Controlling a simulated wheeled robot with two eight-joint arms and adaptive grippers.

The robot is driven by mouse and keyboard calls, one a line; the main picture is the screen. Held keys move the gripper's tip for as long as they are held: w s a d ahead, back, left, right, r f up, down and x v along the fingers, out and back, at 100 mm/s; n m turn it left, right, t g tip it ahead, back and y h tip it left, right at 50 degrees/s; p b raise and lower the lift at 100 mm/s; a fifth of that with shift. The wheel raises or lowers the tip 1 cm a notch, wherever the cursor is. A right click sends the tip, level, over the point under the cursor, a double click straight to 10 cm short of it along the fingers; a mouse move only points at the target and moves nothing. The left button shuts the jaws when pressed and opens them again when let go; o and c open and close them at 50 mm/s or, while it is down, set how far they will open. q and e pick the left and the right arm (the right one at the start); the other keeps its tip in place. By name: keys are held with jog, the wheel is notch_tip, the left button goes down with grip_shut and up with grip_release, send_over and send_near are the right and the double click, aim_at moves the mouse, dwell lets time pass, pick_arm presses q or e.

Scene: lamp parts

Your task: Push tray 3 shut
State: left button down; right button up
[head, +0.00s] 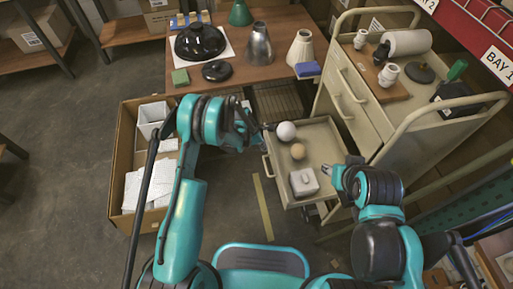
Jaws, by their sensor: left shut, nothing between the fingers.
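A beige tray (325,133) is pulled out of the left side of the metal cart (372,108). No number on it is readable, so I cannot tell from a label that it is tray 3. Its front with a handle (267,167) faces left. It holds a white ball (286,131), a tan ball (298,151) and a pale box (304,181). My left gripper (264,129) is shut and empty by the far end of the tray's front; contact is unclear. My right gripper (327,170) is over the tray's near right part, its finger gap unclear.
A wooden table (270,72) with lamp shades stands behind. A cardboard box (126,155) with white packing stands left of the tray. Floor left of the tray, with a yellow strip (262,208), is clear.

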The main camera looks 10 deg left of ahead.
pick_arm(q)
jog(key=shift+w+d, duration=0.2)
jog(key=shift+d, duration=0.25)
pick_arm(e)
jog(key=shift+f, duration=0.2)
pick_arm(q)
jog(key=shift+d, duration=0.1)
